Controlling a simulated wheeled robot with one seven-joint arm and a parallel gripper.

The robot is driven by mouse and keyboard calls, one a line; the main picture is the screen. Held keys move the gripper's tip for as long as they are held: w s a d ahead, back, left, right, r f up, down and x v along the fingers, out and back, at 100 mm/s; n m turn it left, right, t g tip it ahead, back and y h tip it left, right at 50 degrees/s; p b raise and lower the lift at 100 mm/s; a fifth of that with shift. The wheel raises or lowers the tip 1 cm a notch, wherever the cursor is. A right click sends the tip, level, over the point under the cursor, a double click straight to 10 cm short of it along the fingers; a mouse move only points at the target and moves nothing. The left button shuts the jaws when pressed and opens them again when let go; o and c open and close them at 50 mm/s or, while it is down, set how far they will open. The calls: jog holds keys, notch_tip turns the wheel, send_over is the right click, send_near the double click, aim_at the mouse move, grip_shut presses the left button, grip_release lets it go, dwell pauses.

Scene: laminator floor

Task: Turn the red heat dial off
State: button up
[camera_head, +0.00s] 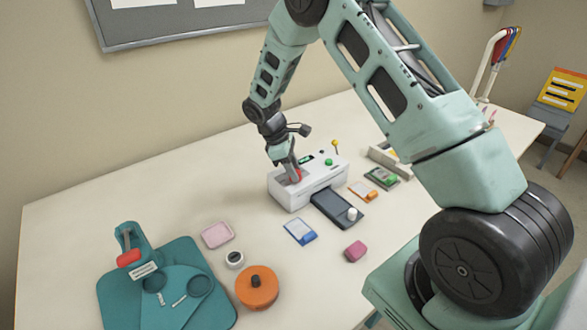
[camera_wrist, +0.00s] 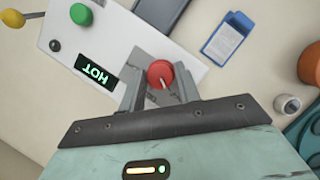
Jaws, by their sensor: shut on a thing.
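The white laminator (camera_head: 305,187) stands on the table with my gripper (camera_head: 294,172) reaching down onto its left end. In the wrist view the red heat dial (camera_wrist: 161,73) sits between the two fingers of my gripper (camera_wrist: 160,82), which are shut on it. A pale pointer line shows on the dial's face. The laminator's body (camera_wrist: 118,40) carries a dark display (camera_wrist: 94,75) with green letters that read HOT. In the head view the dial (camera_head: 296,176) is mostly hidden by my gripper, with only some red showing.
A green button (camera_wrist: 81,14) and a yellow-knobbed lever (camera_wrist: 12,18) are on the laminator. A dark tray (camera_head: 337,208) extends from its front. A blue-white card (camera_head: 300,231), pink block (camera_head: 355,251), orange round object (camera_head: 257,287) and teal paper trimmer (camera_head: 190,290) lie on the table.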

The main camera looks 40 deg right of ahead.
jog(key=o, duration=1)
jog(key=shift+c, duration=0.2)
jog(key=b+v, duration=0.3)
jog(key=v, duration=1.4)
jog(key=shift+a+r, duration=0.15)
jog(key=shift+a, duration=0.05)
jog(key=shift+w, duration=0.1)
